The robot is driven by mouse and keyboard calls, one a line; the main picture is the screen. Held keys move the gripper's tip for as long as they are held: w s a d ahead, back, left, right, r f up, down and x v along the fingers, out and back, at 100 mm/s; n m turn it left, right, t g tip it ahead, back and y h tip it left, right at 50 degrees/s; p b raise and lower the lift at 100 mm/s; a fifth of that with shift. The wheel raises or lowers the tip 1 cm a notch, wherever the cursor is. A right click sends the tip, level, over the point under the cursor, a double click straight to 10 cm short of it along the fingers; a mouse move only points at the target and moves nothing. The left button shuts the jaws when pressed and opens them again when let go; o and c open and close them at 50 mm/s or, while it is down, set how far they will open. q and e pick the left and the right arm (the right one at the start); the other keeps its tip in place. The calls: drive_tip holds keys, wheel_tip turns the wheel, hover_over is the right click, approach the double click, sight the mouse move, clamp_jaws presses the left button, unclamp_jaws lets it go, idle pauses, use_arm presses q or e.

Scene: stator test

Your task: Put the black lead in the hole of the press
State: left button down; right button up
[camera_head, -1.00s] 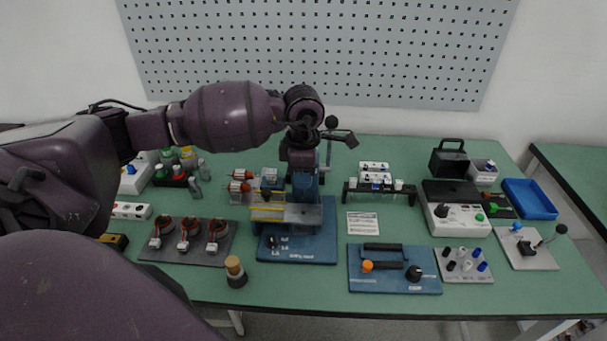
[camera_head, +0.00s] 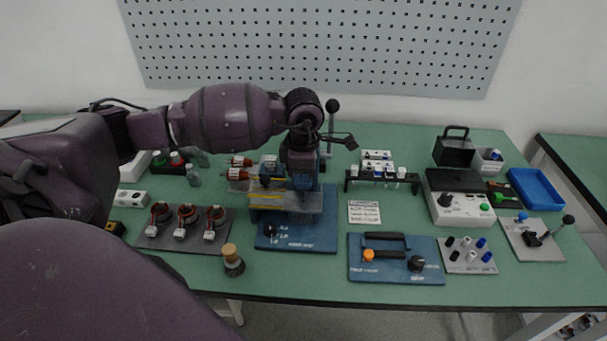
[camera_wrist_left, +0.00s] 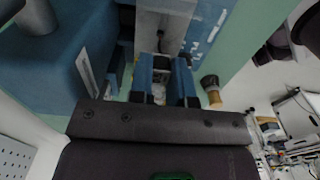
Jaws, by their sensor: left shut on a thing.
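The press (camera_head: 322,236) has a blue base with white markings, a grey block and a lever with a black knob; it stands left of the table's middle. My left gripper (camera_head: 303,178) reaches over the press, pointing down in front of its column. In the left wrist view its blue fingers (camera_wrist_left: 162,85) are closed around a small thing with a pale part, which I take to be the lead. The grey block (camera_wrist_left: 170,20) shows beyond the fingertips. The hole cannot be made out. My right gripper is not in view.
A rack with three copper-wound stators (camera_head: 183,240) lies left of the press. A blue panel with handles (camera_head: 395,270) lies to the right. Green table is bare between the press and the printed card (camera_head: 364,212).

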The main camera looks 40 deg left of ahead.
sight(303, 199)
use_arm(q)
drive_tip(key=shift+f+b, duration=0.3)
drive_tip(key=shift+f, duration=0.15)
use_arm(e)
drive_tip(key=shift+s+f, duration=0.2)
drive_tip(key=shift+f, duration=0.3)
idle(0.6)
use_arm(q)
drive_tip(key=shift+f, duration=0.2)
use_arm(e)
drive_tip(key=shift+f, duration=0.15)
use_arm(q)
drive_tip(key=shift+f+b, duration=0.6)
drive_tip(key=shift+f, duration=0.35)
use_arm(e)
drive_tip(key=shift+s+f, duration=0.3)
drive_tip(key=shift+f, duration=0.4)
use_arm(q)
drive_tip(key=shift+f, duration=0.15)
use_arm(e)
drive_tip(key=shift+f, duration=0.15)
use_arm(q)
drive_tip(key=shift+f+b, duration=0.45)
drive_tip(key=shift+f, duration=0.35)
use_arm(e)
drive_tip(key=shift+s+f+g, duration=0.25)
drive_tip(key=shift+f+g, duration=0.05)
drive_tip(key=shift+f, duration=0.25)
